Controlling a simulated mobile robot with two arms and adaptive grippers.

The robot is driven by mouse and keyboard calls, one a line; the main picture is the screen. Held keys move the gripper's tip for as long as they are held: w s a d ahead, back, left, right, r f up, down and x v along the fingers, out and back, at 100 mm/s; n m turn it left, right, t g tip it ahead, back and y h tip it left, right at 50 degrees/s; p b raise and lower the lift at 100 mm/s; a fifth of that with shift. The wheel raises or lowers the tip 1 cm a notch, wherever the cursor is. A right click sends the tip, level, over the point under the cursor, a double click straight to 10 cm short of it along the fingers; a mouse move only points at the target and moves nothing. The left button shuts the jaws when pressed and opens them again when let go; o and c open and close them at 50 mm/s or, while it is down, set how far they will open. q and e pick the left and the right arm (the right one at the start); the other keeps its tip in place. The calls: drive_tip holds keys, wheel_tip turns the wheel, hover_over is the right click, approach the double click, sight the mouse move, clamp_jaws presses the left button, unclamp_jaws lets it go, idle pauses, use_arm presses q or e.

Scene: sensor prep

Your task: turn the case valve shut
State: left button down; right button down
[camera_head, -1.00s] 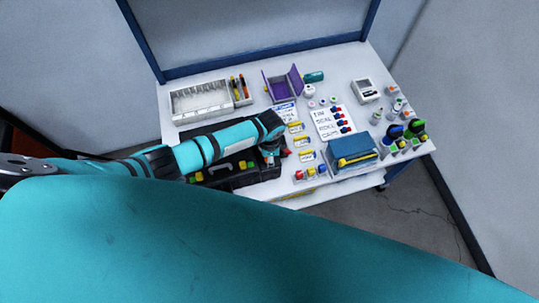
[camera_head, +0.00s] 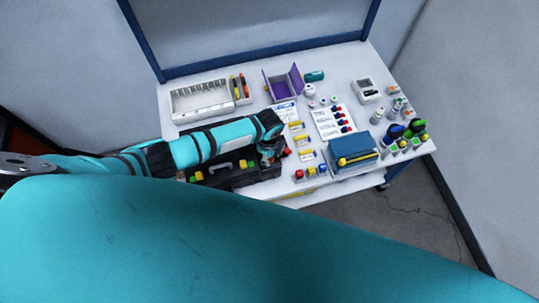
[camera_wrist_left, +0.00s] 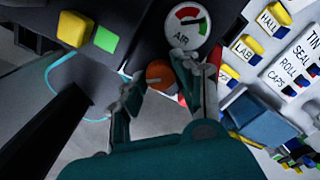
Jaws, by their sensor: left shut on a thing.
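The black case (camera_head: 240,182) lies at the front left of the table, with yellow and green latches on its side. In the left wrist view a round red-and-green gauge (camera_wrist_left: 188,24) marked AIR sits on the case. Beside it is a round orange-brown valve knob (camera_wrist_left: 158,73). My left gripper (camera_head: 271,152) is over the right end of the case. In the left wrist view its two fingers (camera_wrist_left: 160,78) are on either side of the knob, shut on it. A red part (camera_wrist_left: 213,58) shows behind the right finger. My right gripper is not in view.
Yellow labelled holders (camera_head: 297,126) stand just right of the case. A blue box (camera_head: 354,154) is farther right. A white divided tray (camera_head: 202,100) and an open purple box (camera_head: 284,84) are at the back. Bottles (camera_head: 392,130) crowd the right edge.

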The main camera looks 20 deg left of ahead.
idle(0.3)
use_arm(q)
drive_tip(key=c, duration=1)
unclamp_jaws()
drive_tip(key=r, duration=1.2)
drive_tip(key=shift+s, duration=0.2)
